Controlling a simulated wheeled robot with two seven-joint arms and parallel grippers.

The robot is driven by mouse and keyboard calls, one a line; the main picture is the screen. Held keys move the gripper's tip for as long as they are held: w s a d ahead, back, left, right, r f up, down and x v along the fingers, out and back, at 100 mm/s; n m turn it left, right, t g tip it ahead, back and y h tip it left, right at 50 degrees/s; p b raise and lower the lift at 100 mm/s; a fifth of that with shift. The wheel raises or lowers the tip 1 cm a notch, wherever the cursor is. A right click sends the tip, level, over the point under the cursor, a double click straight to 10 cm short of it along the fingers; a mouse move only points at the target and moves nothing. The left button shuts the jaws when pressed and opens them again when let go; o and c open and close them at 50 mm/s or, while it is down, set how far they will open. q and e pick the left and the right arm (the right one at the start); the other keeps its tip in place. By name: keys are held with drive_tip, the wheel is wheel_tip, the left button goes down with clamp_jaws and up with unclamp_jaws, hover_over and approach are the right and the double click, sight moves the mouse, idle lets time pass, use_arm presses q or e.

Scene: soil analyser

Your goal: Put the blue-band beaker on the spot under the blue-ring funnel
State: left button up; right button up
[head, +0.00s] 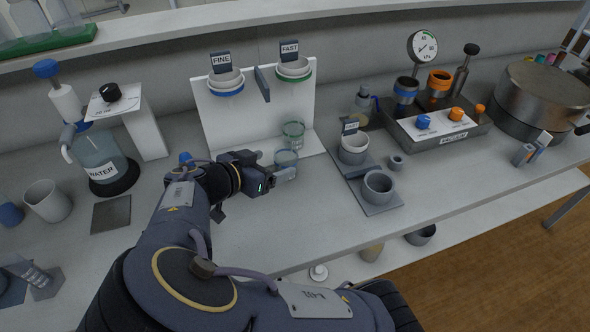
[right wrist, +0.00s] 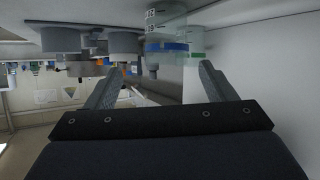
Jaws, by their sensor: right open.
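The clear blue-band beaker (head: 286,160) stands at the right front of the white funnel stand (head: 215,125). My right gripper (head: 276,168) is open, close beside it on the left. In the right wrist view the beaker (right wrist: 167,46) shows beyond and between the spread fingertips (right wrist: 160,80); contact cannot be told. The blue-ring funnel (head: 226,88) hangs under the FINE sign at the stand's left. The spot below it is partly hidden by my right wrist. My left gripper is not in view.
A clear green-band beaker (head: 293,132) stands just behind the blue-band one. The green-ring funnel (head: 294,73) hangs under the FAST sign. The front right bench is clear.

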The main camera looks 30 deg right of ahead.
sight(286, 156)
drive_tip(key=shift+w+a+t+h+b, duration=0.25)
drive_tip(key=shift+w+t+h+b, duration=0.15)
drive_tip(key=shift+b, duration=0.35)
drive_tip(key=shift+f, duration=0.2)
drive_tip(key=x, duration=0.7)
drive_tip(key=shift+d+f, duration=0.3)
drive_tip(key=shift+f, duration=0.1)
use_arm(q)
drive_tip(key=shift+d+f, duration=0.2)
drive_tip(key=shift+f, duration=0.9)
use_arm(e)
drive_tip(key=c, duration=1.2)
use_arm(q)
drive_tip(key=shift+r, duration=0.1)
use_arm(e)
drive_tip(key=shift+r, duration=0.2)
